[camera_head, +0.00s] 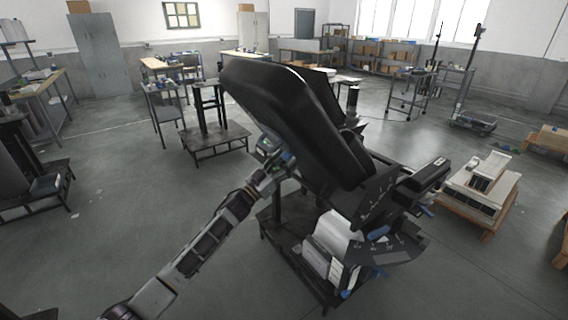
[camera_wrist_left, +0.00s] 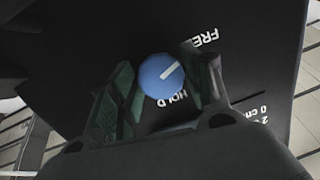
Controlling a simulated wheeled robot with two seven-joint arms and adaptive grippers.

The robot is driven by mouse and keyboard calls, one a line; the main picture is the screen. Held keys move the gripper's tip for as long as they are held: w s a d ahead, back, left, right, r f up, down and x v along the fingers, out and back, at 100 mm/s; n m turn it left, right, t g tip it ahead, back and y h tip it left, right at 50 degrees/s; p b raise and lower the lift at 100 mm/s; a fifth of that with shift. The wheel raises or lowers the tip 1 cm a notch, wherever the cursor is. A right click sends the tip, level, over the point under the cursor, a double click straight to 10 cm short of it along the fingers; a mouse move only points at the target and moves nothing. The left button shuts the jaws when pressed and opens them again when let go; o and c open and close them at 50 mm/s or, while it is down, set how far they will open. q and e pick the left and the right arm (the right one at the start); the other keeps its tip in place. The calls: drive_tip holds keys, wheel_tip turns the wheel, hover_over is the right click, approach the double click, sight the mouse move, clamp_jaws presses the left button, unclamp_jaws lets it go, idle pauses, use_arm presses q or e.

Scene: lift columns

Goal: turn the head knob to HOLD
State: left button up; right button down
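The head knob (camera_wrist_left: 160,77) is a round blue dial with a white pointer line, on a dark panel (camera_wrist_left: 262,65) in the left wrist view. The lettering FREE lies up and right of it and HOLD just below it. The pointer slants up and right, roughly toward FREE. My left gripper (camera_wrist_left: 167,75) has one finger on each side of the knob, with no clear grip on it. In the head view, my left gripper (camera_head: 274,156) is at the left side of the large tilted black head (camera_head: 290,115), which hides the knob there. My right gripper is out of view.
Below the head are a dark scale plate (camera_head: 375,200), blue handles (camera_head: 378,232) and a white box-like part (camera_head: 330,236) on a dark stand. A wooden pallet (camera_head: 465,205) with a pale unit stands at right.

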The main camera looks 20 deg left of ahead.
use_arm(q)
drive_tip(key=c, duration=0.5)
